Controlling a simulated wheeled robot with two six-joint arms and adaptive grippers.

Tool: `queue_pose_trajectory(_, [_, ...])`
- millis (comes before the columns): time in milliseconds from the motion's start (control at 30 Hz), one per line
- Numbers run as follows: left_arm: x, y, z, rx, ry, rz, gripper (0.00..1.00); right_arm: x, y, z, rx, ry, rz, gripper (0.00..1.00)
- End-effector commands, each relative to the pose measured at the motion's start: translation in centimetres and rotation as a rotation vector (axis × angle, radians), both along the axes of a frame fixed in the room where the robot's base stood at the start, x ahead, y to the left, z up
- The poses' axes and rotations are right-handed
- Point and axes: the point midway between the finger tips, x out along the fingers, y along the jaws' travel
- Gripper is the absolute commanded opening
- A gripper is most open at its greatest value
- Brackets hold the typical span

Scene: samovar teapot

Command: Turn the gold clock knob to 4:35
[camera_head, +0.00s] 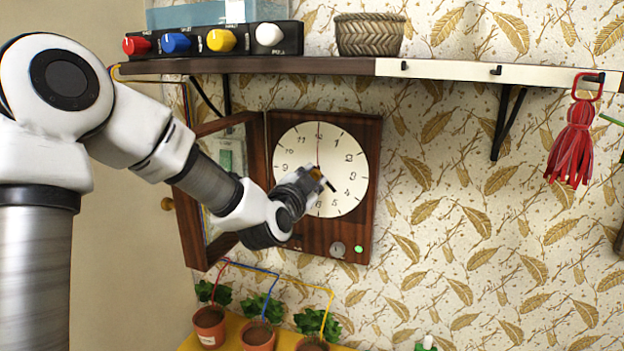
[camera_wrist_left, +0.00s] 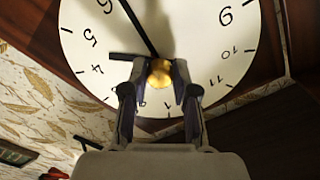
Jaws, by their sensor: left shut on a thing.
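The wall clock (camera_head: 347,160) has a white round face in a dark wooden case, with its door swung open to the left. My left gripper (camera_head: 316,176) is at the middle of the face, covering the knob in the head view. In the left wrist view my left gripper (camera_wrist_left: 160,88) is shut on the gold knob (camera_wrist_left: 159,73), one finger on each side. There the short black hand (camera_wrist_left: 126,57) points left, between the 4 and the 5. The long black hand (camera_wrist_left: 139,27) points up past the 6; its tip is out of view. My right gripper is not in view.
The open clock door (camera_head: 215,190) stands left of the face, beside my left arm. Above is a shelf (camera_head: 290,66) with coloured knobs (camera_head: 220,40) and a basket (camera_head: 369,34). Potted plants (camera_head: 258,334) stand below. A red tassel (camera_head: 573,145) hangs at right.

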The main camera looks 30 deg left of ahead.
Motion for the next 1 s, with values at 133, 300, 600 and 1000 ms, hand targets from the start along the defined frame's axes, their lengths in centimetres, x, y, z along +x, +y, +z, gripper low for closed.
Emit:
queue_pose_trajectory(133, [-0.01, 0.03, -0.04, 0.114, 0.03, 0.001, 0.0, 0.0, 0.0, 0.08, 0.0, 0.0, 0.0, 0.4])
queue_pose_trajectory(300, [0.0, 0.05, -0.02, 0.218, 0.055, 0.001, 0.0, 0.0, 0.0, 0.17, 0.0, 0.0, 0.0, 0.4])
queue_pose_trajectory(600, [0.0, 0.06, -0.01, 0.316, 0.078, 0.001, 0.0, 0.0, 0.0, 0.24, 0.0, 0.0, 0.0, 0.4])
queue_pose_trajectory(1000, [-0.01, 0.06, 0.0, 0.328, 0.08, 0.001, 0.0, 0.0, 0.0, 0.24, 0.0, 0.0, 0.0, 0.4])
